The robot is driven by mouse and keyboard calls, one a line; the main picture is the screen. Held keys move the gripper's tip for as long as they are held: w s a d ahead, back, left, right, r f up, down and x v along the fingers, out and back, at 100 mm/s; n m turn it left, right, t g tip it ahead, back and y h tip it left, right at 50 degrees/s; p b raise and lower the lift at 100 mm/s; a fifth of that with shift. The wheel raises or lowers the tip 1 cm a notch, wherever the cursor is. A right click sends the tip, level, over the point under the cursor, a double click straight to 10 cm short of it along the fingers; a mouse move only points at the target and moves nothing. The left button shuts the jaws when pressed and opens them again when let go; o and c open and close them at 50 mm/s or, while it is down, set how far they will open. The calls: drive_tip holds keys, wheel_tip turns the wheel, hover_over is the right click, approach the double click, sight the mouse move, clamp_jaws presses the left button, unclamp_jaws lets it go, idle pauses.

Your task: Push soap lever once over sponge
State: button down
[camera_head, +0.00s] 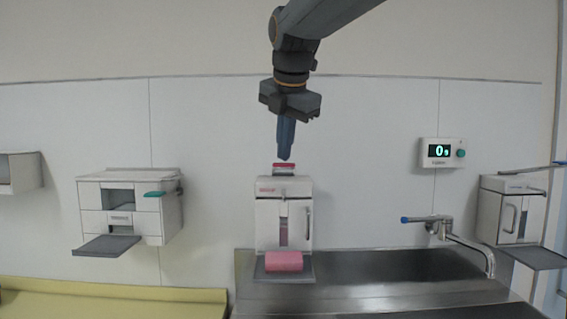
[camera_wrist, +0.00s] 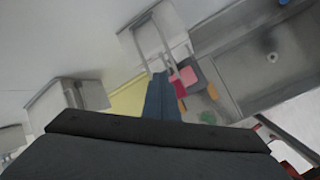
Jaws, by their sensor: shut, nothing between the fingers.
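The soap dispenser (camera_head: 270,215) is a white wall box with a red label, a dark window and a handle at its right side. A red-topped piece (camera_head: 284,167) sits above its top. A pink sponge (camera_head: 284,261) lies on the grey tray (camera_head: 303,272) under the dispenser; it also shows in the wrist view (camera_wrist: 188,76). My gripper (camera_head: 285,157) is shut and empty and points down, its fingertips just above the red-topped piece. Whether they touch it I cannot tell. In the wrist view the blue fingers (camera_wrist: 161,76) overlap the dispenser area.
A steel sink (camera_head: 400,268) with a blue-tipped tap (camera_head: 440,228) is at right. A display (camera_head: 441,152) is on the wall. Another dispenser (camera_head: 515,210) is far right. A white unit (camera_head: 128,205) with a grey flap is at left, above a yellow surface (camera_head: 110,301).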

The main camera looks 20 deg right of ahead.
drive_tip(key=shift+s+f+b, duration=0.15)
drive_tip(key=shift+f+b, duration=0.15)
drive_tip(key=shift+f, duration=0.3)
drive_tip(key=shift+s+f+b, duration=0.15)
drive_tip(key=shift+f+b, duration=0.15)
drive_tip(key=shift+f, duration=0.25)
idle(1.4)
drive_tip(key=shift+w+r+p, duration=0.25)
drive_tip(key=shift+r+p, duration=0.75)
drive_tip(key=shift+p, duration=0.1)
drive_tip(key=shift+w+r+p, duration=0.2)
drive_tip(key=shift+r+p, duration=0.8)
drive_tip(key=shift+p, duration=0.05)
drive_tip(key=r+p, duration=0.2)
drive_tip(key=w+r+p, duration=0.1)
drive_tip(key=r+p, duration=0.1)
drive_tip(key=p, duration=0.1)
drive_tip(key=shift+w+d+r, duration=0.15)
drive_tip(key=shift+d+r, duration=0.05)
drive_tip(key=shift+r, duration=0.2)
